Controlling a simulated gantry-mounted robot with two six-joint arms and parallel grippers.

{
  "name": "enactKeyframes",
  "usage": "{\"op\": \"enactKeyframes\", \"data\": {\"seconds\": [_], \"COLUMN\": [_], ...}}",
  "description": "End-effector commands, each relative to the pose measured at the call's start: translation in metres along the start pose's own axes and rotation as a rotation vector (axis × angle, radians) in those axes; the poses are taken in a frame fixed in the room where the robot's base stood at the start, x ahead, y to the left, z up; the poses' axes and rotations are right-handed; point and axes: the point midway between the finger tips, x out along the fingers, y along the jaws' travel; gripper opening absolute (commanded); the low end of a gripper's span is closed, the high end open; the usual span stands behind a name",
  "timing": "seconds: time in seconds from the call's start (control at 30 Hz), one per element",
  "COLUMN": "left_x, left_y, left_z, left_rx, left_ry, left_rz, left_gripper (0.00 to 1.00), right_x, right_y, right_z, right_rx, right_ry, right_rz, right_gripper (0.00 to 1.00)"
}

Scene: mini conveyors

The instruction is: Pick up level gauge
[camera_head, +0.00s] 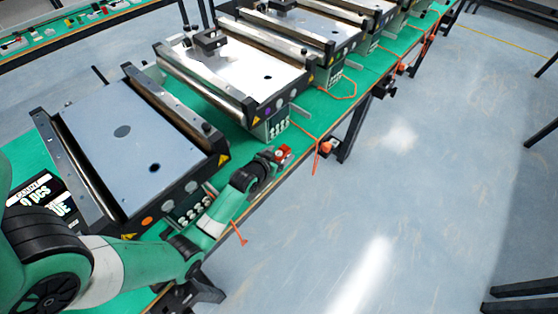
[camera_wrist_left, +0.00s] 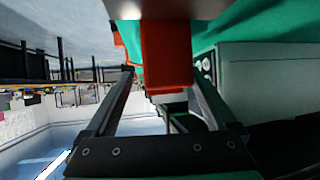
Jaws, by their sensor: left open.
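A small red block with a pale face, which I take for the level gauge (camera_head: 283,152), is at the green table's front edge, just beyond the end of my left arm. In the left wrist view, a red block (camera_wrist_left: 166,55) shows large between the two fingers. My left gripper (camera_head: 268,163) is open there, with a finger on each side of the block. Whether either finger touches it cannot be told. In the head view the fingers are small and mostly hidden by the wrist. My right gripper is not in view.
A mini conveyor (camera_head: 125,142) stands left of my left arm, and another (camera_head: 215,75) stands behind it. A pale control box (camera_wrist_left: 262,85) is close on the right in the wrist view. Orange cables (camera_head: 305,133) run along the table edge.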

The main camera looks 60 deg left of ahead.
Motion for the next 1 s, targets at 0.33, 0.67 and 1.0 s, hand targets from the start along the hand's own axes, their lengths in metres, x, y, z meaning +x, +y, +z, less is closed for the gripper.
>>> {"op": "enactKeyframes", "data": {"seconds": [0.33, 0.67, 1.0], "left_x": [-0.0007, -0.0007, -0.0008], "left_y": [0.0001, 0.0002, 0.0002], "left_z": [-0.0006, 0.0001, -0.0004], "left_rx": [0.000, 0.000, 0.000], "left_ry": [0.000, -0.001, -0.001], "left_rz": [0.000, 0.000, 0.000], "left_gripper": [0.57, 0.00, 0.00], "right_x": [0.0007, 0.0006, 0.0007], "right_y": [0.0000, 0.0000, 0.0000], "right_z": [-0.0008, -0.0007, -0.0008], "right_rx": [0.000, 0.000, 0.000], "right_ry": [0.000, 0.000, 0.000], "right_rz": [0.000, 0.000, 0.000], "right_gripper": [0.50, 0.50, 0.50]}}
